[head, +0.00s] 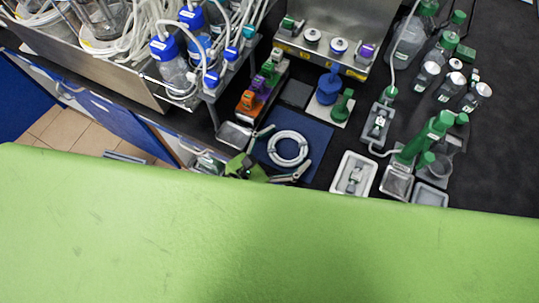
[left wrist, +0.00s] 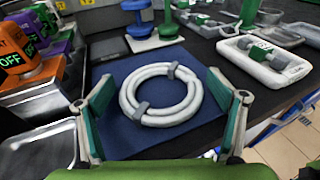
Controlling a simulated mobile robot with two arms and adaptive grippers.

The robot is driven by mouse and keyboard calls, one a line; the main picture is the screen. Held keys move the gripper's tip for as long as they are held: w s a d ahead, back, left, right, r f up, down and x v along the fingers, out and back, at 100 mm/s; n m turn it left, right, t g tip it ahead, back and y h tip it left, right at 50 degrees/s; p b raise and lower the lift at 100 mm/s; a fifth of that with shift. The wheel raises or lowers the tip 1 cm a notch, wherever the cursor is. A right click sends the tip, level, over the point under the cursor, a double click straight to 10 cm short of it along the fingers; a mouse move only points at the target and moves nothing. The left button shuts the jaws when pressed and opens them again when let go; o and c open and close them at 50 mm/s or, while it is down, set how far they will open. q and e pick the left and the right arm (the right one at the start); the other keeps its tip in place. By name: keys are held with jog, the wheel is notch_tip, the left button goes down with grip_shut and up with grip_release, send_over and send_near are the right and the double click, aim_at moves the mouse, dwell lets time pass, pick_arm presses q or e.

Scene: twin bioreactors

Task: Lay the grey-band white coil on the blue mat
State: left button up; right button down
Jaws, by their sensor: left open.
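The white coil (head: 287,149) is a flat ring of tubing lying on the blue mat (head: 320,134). In the left wrist view the coil (left wrist: 129,97) has grey bands, and the mat (left wrist: 113,70) shows all round it. My left gripper (head: 282,155) is open, with its fingers spread on either side of the coil. In the left wrist view the fingers of my left gripper (left wrist: 165,112) stand apart from the ring, which is not gripped. My right gripper is not in view.
A white tray (head: 341,187) stands right of the mat. Orange and purple OFF blocks (left wrist: 12,45) are at its left. A blue stand (head: 327,91) is behind it. Green-capped bottles (head: 437,55) are farther right. My green body hides the front.

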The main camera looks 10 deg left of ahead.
pick_arm(q)
jog(key=b+v, duration=0.3)
jog(key=v, duration=0.8)
jog(key=shift+s, duration=0.2)
jog(key=shift+a, duration=0.15)
